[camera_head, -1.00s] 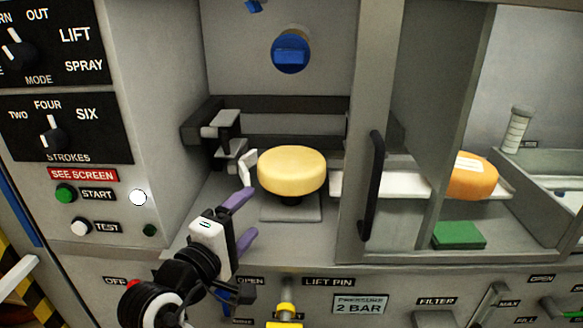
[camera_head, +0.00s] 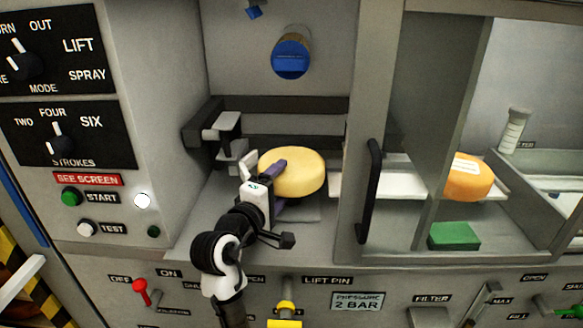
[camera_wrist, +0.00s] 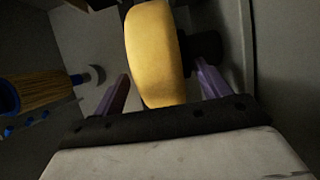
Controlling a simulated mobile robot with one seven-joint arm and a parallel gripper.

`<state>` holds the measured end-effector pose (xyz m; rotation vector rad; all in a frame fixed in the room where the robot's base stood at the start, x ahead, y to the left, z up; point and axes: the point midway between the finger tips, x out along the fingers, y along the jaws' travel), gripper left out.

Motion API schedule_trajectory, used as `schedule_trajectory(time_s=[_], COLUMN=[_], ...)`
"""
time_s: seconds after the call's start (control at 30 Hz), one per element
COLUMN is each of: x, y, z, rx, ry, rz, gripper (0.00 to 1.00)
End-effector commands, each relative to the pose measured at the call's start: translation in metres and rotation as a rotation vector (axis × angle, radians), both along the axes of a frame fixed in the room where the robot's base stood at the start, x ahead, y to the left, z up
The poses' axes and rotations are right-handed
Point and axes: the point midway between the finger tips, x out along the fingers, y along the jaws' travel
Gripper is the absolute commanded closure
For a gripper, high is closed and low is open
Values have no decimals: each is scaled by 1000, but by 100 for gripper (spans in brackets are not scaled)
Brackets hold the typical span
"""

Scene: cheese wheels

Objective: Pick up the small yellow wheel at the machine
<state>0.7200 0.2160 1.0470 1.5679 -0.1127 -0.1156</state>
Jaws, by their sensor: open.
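The small yellow wheel (camera_head: 300,172) sits raised on a dark support inside the machine's open bay. My gripper (camera_head: 281,186) is at its near left side, with one purple finger over the wheel's edge and the other lower down. In the wrist view the yellow wheel (camera_wrist: 154,50) stands between the two purple fingers of my gripper (camera_wrist: 162,88). The fingers are open, with a visible gap on the left side. The dark support shows beside the wheel near the right finger. Whether either finger touches the wheel is unclear.
A grey clamp-like bracket (camera_head: 225,130) is just left of the wheel. A post with a black handle (camera_head: 370,190) stands to the right. Beyond it are an orange wheel (camera_head: 467,178) and a green block (camera_head: 455,236). A brush (camera_wrist: 35,92) shows in the wrist view.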

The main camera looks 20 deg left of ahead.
Motion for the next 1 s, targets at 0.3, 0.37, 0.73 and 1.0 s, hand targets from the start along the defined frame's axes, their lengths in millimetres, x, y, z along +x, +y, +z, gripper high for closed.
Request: schedule_trajectory(time_s=[0.3,0.37,0.73,1.0], x=[0,0,-1,-1], y=[0,0,0,0], z=[0,0,0,3], rx=[1,0,0,2], ry=[-1,-1,0,-7], rz=[0,0,0,1], gripper=[47,55,100,100])
